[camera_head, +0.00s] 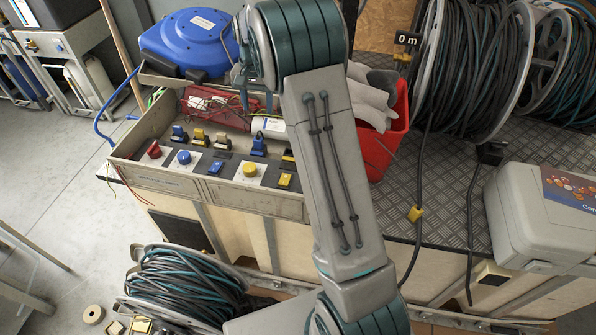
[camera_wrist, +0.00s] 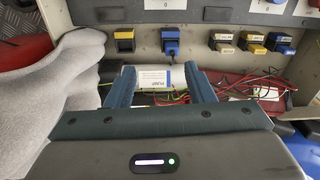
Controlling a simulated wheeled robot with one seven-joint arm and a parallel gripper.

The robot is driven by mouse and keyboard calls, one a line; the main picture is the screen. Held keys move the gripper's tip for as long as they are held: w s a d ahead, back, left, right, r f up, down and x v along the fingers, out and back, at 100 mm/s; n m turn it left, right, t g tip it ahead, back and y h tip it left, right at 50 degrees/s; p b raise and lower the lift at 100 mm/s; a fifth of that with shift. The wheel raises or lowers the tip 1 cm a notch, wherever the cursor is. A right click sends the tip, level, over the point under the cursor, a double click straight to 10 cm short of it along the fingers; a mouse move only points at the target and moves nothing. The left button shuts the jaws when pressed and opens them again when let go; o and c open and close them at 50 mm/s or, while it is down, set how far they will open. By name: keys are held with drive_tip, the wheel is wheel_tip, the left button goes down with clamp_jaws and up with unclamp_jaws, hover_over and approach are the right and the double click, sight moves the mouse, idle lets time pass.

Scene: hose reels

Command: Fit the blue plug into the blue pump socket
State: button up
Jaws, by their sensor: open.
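My gripper (camera_wrist: 160,66) is open and empty, its two teal fingers pointing at the connector row. It also shows beside my arm in the head view (camera_head: 256,102), over the box. Which socket is the blue pump socket is not readable.
A yellow connector (camera_wrist: 124,40) is beside the blue plug; beige (camera_wrist: 223,41), yellow (camera_wrist: 255,43) and blue (camera_wrist: 281,43) ones are on its other side. Grey gloves (camera_head: 372,98) hang from a red bin (camera_head: 392,137) close by. Loose thin wires (camera_wrist: 262,86) lie in the box (camera_head: 140,177).

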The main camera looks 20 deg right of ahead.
drive_tip(key=s+r+n, duration=0.2)
drive_tip(key=s+r, duration=0.4)
drive_tip(key=s, duration=0.3)
drive_tip(key=s+n+t, duration=0.2)
drive_tip(key=s+n, duration=0.1)
drive_tip(key=s, duration=2.1)
drive_tip(key=shift+s+n, duration=0.3)
drive_tip(key=shift+s, duration=0.1)
